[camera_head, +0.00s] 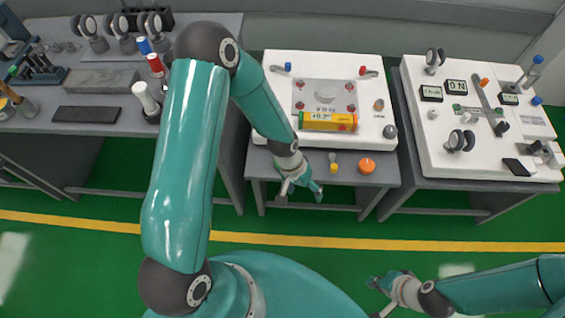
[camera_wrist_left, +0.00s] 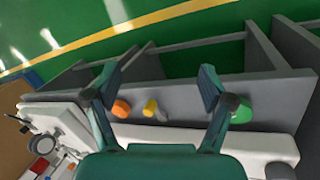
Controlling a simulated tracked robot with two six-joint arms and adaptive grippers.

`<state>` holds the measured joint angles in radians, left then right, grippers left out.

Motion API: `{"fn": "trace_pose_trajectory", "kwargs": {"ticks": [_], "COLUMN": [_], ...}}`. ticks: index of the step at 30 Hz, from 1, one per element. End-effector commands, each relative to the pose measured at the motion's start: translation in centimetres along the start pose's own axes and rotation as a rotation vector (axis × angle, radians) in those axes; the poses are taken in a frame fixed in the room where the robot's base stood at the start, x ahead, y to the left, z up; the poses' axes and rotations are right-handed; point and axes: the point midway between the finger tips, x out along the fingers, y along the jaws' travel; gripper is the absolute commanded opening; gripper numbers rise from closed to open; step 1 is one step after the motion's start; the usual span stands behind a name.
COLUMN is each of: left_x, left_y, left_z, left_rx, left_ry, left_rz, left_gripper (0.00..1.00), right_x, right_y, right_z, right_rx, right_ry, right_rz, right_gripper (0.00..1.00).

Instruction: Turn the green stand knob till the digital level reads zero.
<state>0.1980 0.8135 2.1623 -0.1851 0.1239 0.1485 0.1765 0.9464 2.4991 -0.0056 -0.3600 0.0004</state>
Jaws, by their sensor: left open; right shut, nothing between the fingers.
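The digital level (camera_head: 327,121) is a yellow-orange bar on the white plate; its small display seems to read about +0.2°, though the digits are blurred. The green knob (camera_wrist_left: 242,110) is at the right in the left wrist view, partly behind my right-hand finger there. In the head view my left arm hides it. My left gripper (camera_head: 300,189) is open and empty at the front edge of the stand; in its wrist view (camera_wrist_left: 159,92) the green knob lies outside the finger gap. My right gripper (camera_head: 384,292) is shut and empty, low over the floor.
An orange knob (camera_head: 366,165) and a small yellow knob (camera_head: 333,167) sit along the same front edge, right of my left gripper in the head view. A second cart (camera_head: 430,165) with instruments stands at right, a grey bench (camera_head: 60,126) at left. The green floor in front is clear.

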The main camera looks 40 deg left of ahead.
Motion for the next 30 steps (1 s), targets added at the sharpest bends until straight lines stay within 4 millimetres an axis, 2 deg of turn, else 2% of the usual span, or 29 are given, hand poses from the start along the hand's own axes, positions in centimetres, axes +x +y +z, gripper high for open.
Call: {"fn": "trace_pose_trajectory", "kwargs": {"ticks": [1, 3, 6, 10, 12, 14, 17, 20, 30], "left_x": [-0.2, -2.0, -5.2, -8.9, -10.1, -10.4, -9.9, -8.6, -1.8], "left_y": [-1.5, -3.4, -6.1, -8.8, -9.7, -10.1, -10.4, -10.9, -13.1], "left_z": [-3.0, -5.9, -9.2, -11.4, -12.0, -12.1, -12.2, -12.1, -12.1], "left_rx": [-0.003, -0.015, -0.048, -0.098, -0.116, -0.126, -0.128, -0.128, -0.127], "left_ry": [0.018, 0.019, 0.027, 0.036, 0.038, 0.038, 0.035, 0.032, 0.031], "left_rz": [-0.030, -0.087, -0.178, -0.273, -0.304, -0.317, -0.324, -0.322, -0.320], "left_gripper": [0.82, 0.82, 0.82, 0.82, 0.82, 0.82, 0.82, 0.82, 0.82], "right_x": [1.7, 2.8, 3.9, 4.8, 4.9, 5.0, 4.9, 4.9, 5.1], "right_y": [0.6, 1.0, 1.4, 1.7, 1.8, 1.8, 1.8, 1.8, 1.9], "right_z": [0.0, 0.0, 0.0, 0.0, 0.0, -0.1, -0.1, -0.1, 0.0], "right_rx": [0.000, 0.000, 0.000, 0.000, 0.000, 0.000, 0.000, 0.000, 0.000], "right_ry": [0.000, 0.000, 0.000, 0.000, 0.000, 0.000, 0.000, 0.000, 0.000], "right_rz": [0.000, 0.000, 0.000, 0.000, 0.000, 0.000, 0.000, 0.000, 0.000], "right_gripper": [0.00, 0.00, 0.00, 0.00, 0.00, 0.00, 0.00, 0.00, 0.00]}}
